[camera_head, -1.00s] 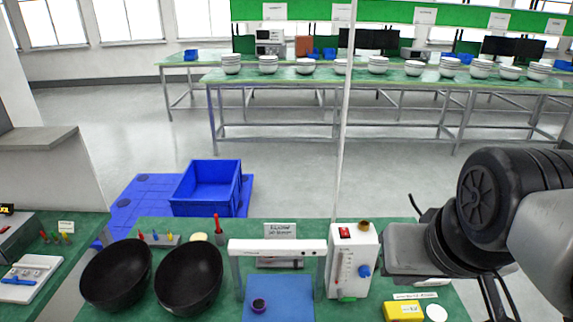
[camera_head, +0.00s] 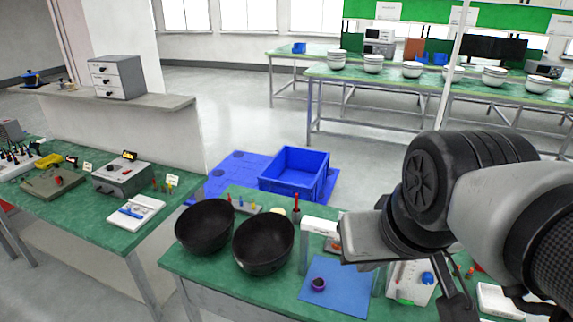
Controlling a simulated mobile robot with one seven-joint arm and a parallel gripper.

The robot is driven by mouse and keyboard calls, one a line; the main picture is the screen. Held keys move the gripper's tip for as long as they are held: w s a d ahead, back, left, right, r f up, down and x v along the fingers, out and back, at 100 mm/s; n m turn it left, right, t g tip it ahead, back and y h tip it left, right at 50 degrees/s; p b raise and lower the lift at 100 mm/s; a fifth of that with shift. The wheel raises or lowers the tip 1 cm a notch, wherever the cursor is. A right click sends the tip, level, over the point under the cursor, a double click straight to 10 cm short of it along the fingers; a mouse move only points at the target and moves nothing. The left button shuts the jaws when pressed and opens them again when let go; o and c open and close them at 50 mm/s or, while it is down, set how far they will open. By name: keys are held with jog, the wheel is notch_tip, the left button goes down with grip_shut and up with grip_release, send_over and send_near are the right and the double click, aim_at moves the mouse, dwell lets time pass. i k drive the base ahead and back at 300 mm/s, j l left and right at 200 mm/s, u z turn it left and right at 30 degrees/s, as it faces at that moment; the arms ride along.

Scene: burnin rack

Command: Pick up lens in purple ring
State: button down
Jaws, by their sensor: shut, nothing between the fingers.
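A small purple ring (camera_head: 319,284) with a dark centre lies on the blue mat (camera_head: 345,300) on the front green bench. The lens inside the ring is too small to make out. My gripper (camera_head: 350,250) is shut and empty, at the end of my arm, which comes in from the right. In the picture it is above and right of the ring, clearly apart from it, and it covers part of the white frame over the mat.
Two black bowls (camera_head: 205,226) (camera_head: 264,244) stand left of the mat. A white frame (camera_head: 320,226) and a white device with a blue knob (camera_head: 412,280) stand by it. A blue crate (camera_head: 294,174) is on the floor behind. A side bench (camera_head: 75,215) is at left.

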aim_at(318, 284)
jog(key=i+j+z, duration=0.3)
jog(key=j, duration=0.15)
jog(key=k, duration=0.45)
jog(key=i, duration=0.4)
jog(key=k+j+z, duration=0.15)
jog(key=j, duration=0.25)
jog(key=j+z, duration=0.1)
jog(key=j, duration=0.3)
jog(key=k+j+z, duration=0.15)
jog(key=j, duration=0.2)
jog(key=k+j+z, duration=0.15)
jog(key=j, duration=0.2)
jog(key=k, duration=0.05)
